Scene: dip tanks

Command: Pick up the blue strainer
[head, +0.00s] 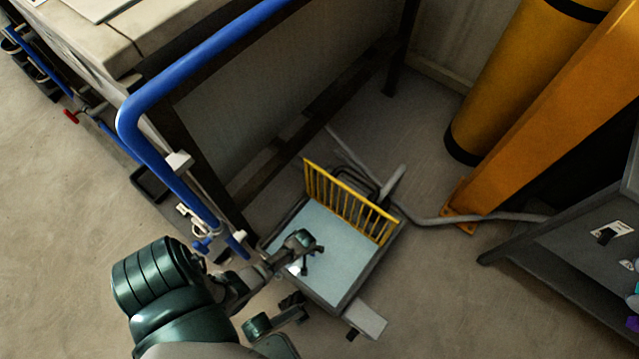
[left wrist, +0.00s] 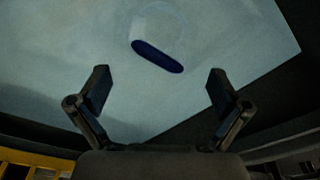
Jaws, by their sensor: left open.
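A dark blue, elongated piece (left wrist: 157,57) lies on the light blue top of a low cart (left wrist: 40,50) in the left wrist view. A faint pale round shape adjoins it; this looks like the blue strainer, with its bowl hard to make out. My left gripper (left wrist: 160,80) is open, with one finger on each side below the blue piece in the picture, and nothing is between the fingers. In the head view my left gripper (head: 312,258) is over the cart's top (head: 345,250), and the strainer cannot be made out there. My right gripper is not in view.
A yellow rail (head: 348,205) stands along the cart's far edge. A blue pipe (head: 190,70) runs beside a bench at left. An orange post (head: 550,110) and yellow cylinder (head: 510,75) stand at right. A grey hose (head: 470,217) crosses the floor.

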